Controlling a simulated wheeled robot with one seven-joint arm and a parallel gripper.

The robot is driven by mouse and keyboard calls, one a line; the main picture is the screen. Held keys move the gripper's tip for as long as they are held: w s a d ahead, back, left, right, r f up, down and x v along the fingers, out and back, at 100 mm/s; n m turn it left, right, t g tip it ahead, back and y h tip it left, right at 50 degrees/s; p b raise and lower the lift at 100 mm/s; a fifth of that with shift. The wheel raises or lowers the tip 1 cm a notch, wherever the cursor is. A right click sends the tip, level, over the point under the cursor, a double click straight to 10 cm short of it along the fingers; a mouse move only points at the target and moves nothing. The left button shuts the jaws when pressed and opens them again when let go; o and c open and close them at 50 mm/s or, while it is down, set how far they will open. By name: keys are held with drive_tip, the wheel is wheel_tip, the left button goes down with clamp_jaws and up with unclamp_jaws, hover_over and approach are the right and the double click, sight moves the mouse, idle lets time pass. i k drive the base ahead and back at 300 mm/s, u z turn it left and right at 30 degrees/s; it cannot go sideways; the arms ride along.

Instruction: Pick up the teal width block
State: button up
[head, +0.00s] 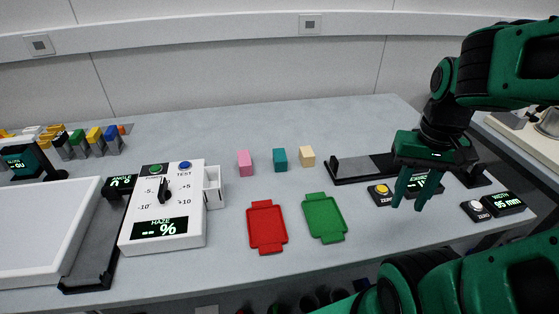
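The teal block (280,160) stands on the table in the head view. A pink block (245,163) is to its left and a cream block (307,156) to its right, with small gaps between them. My gripper (407,207) is well to the right of the teal block, above the right part of the table. Its fingers point down and look spread apart, with nothing visible between them.
A red tray (266,242) and a green tray (337,230) lie in front of the blocks. A black slide gauge (352,165) is right of them. The haze meter (187,200) stands left. The table behind the blocks is clear.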

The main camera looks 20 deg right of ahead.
sight(280, 159)
drive_tip(key=z, duration=1.65)
drive_tip(key=k, duration=1)
drive_tip(key=u, duration=0.35)
drive_tip(key=i, duration=0.5)
drive_tip(key=z, duration=0.05)
